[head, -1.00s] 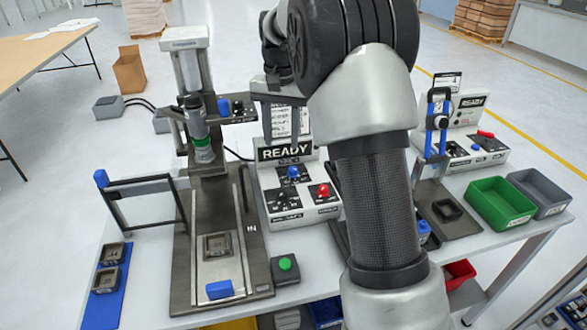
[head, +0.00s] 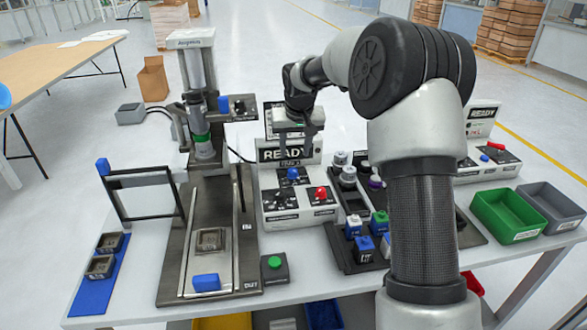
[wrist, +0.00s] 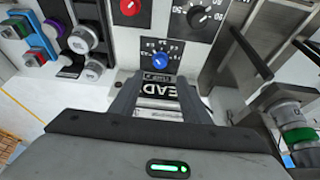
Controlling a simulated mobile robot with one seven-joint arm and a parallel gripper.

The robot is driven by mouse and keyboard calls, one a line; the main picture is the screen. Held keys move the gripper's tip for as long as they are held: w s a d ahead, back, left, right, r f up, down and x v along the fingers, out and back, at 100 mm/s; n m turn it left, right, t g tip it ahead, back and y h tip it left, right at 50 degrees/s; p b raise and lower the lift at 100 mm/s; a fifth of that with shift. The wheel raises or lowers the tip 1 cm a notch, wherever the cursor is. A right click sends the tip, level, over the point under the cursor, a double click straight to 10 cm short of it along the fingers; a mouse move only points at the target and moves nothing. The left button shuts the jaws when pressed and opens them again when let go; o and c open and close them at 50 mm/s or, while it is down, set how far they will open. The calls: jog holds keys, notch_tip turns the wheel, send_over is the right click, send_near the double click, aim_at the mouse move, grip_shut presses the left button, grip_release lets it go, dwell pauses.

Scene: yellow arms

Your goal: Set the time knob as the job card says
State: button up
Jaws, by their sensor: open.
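The control box (head: 293,208) has a blue knob (head: 292,174), a red knob (head: 321,193) and a black knob (head: 281,195). Their labels are too small to read, so I cannot tell which is the time knob. The READY display (head: 284,152) stands behind them. My gripper (head: 297,137) hangs in front of and above the display, partly covering the job card behind it; the card's text is unreadable. In the wrist view my gripper (wrist: 157,82) is open and empty. The blue knob (wrist: 159,62) lies beyond the fingertips, roughly centred between them, apart from them.
A press (head: 200,110) stands left of the box, with a fixture plate before it. A green button (head: 274,263) sits at front. Blocks and cylinders fill a rack (head: 365,225) to the right. Green (head: 506,212) and grey (head: 548,203) bins stand far right.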

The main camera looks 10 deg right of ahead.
aim_at(293, 170)
jog(key=x, duration=0.9)
jog(key=shift+w+f, duration=0.1)
jog(key=shift+f, duration=0.3)
jog(key=shift+c, duration=0.2)
jog(key=c, duration=1)
